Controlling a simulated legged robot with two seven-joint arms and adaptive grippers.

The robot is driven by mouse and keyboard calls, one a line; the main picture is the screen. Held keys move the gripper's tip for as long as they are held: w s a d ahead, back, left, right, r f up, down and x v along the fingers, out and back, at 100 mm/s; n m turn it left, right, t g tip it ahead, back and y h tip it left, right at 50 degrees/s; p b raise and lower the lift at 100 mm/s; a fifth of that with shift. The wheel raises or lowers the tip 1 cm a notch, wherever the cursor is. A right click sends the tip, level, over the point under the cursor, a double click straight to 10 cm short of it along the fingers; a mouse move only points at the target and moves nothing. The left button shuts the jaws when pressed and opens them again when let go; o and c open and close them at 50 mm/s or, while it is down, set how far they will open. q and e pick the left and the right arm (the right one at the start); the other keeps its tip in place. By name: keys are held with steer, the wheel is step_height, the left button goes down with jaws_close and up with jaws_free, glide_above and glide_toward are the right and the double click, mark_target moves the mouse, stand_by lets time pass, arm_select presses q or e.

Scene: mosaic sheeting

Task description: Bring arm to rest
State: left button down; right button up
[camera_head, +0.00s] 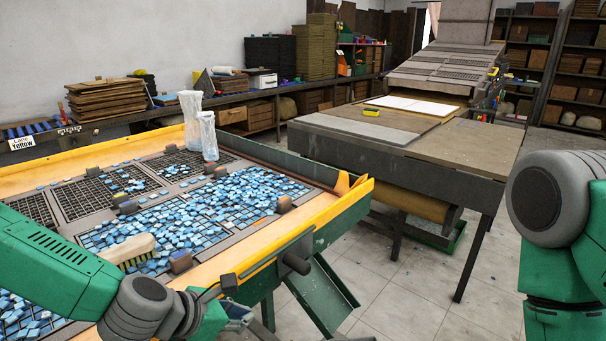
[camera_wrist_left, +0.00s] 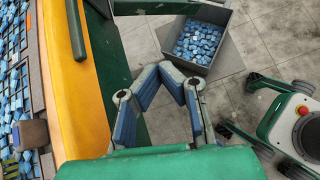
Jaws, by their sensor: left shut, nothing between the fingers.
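My left arm comes in from the left in the head view, over the front of the mosaic table. My left gripper (camera_head: 238,318) is at the bottom of that view, low by the table's front corner, and is partly hidden. In the left wrist view, my left gripper (camera_wrist_left: 167,70) is shut and empty, with its blue-padded fingers meeting at the tips. It is beside the orange table edge (camera_wrist_left: 65,100), over the floor. My right arm shows only as a grey joint and green link at the right of the head view; its gripper is out of sight.
Blue mosaic tiles (camera_head: 215,200) lie scattered over grids on the table. A grey bin (camera_wrist_left: 188,66) with blue tiles sits on the floor. A green chute (camera_head: 322,298) hangs at the table's corner.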

arm_select(q)
steer(key=s+f+m+g+y, duration=0.1)
steer(key=s+f+m+g, duration=0.2)
steer(key=s+f+m, duration=0.5)
steer(key=s+a+f+m+g+y, duration=0.1)
steer(key=s+a+f+m+y, duration=0.1)
steer(key=s+a+f+m, duration=0.3)
steer(key=s+a+f+m+g+y, duration=0.2)
steer(key=s+a+f+m, duration=0.3)
steer(key=s+a+m, duration=0.5)
steer(key=s+m+y, duration=0.1)
steer(key=s+m, duration=0.2)
steer(key=s, duration=0.1)
steer(key=shift+g, duration=0.3)
steer(key=shift+d+r, duration=0.1)
steer(key=shift+d, duration=0.2)
steer(key=shift+a, duration=0.25)
